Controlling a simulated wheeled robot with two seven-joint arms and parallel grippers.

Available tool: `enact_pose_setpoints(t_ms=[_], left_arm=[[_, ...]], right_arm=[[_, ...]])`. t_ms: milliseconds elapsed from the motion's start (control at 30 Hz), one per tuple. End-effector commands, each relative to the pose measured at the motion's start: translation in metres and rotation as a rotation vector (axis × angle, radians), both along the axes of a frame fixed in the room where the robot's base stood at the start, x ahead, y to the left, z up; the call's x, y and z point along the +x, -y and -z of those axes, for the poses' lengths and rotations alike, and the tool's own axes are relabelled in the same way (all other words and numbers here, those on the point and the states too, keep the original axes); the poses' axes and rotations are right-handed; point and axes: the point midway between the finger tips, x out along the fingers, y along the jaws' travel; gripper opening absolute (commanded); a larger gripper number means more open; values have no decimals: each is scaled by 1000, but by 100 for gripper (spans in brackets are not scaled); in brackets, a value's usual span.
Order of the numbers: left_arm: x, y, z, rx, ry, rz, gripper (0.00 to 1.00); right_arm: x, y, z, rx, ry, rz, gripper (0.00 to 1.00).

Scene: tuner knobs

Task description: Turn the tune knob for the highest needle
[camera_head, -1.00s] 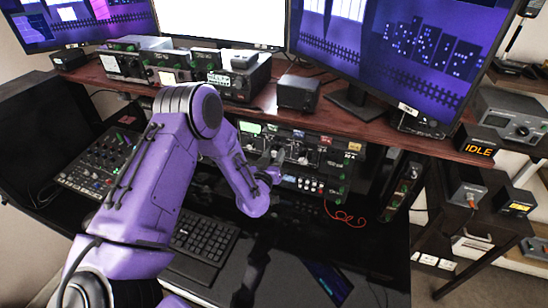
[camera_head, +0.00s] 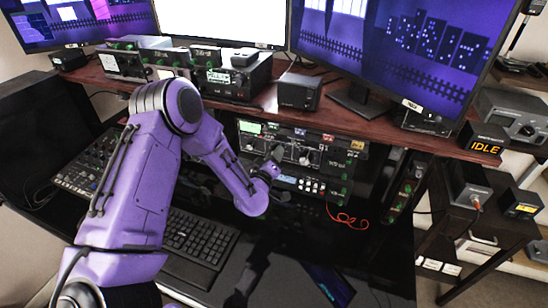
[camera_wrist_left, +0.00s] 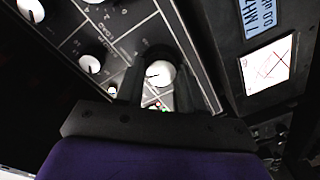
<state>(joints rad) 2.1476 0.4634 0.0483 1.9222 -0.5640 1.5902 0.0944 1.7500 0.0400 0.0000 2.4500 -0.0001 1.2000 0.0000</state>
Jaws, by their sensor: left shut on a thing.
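The tuner panel (camera_head: 310,182) is a dark rack unit below the wooden shelf, with rows of knobs and buttons. In the left wrist view, a round white knob (camera_wrist_left: 160,74) sits between the two dark fingers of my left gripper (camera_wrist_left: 158,62), which is shut on it. In the head view my left gripper (camera_head: 277,154) is against the panel and hides the knob. A lit meter (camera_wrist_left: 268,65) with thin needle lines shows at the right of the wrist view, below a blue-white MHz display (camera_wrist_left: 262,20). The needle reading is too small to tell. My right gripper is not in view.
Other white knobs (camera_wrist_left: 90,64) stand on the panel left of the fingers. A keyboard (camera_head: 200,245) lies on the desk below my left arm. A box marked IDLE (camera_head: 484,147) stands at the right.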

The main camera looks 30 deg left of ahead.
Motion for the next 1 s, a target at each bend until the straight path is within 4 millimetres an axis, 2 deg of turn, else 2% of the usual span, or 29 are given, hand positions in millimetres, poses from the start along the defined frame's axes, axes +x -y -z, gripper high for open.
enact_pose_setpoints(t_ms=[400, 433, 500, 833, 1000], left_arm=[[0, -1, 0, -8, 2, -2, 7], [0, -1, 0, -8, 2, -2, 44], [0, 0, 0, -7, 2, -2, 63], [-4, 1, 1, -6, 0, 1, 63], [-35, 11, 3, -7, 0, 2, 63]], right_arm=[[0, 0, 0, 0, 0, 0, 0], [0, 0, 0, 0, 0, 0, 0], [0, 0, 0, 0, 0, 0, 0], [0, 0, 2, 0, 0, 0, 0], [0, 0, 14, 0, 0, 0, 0]])
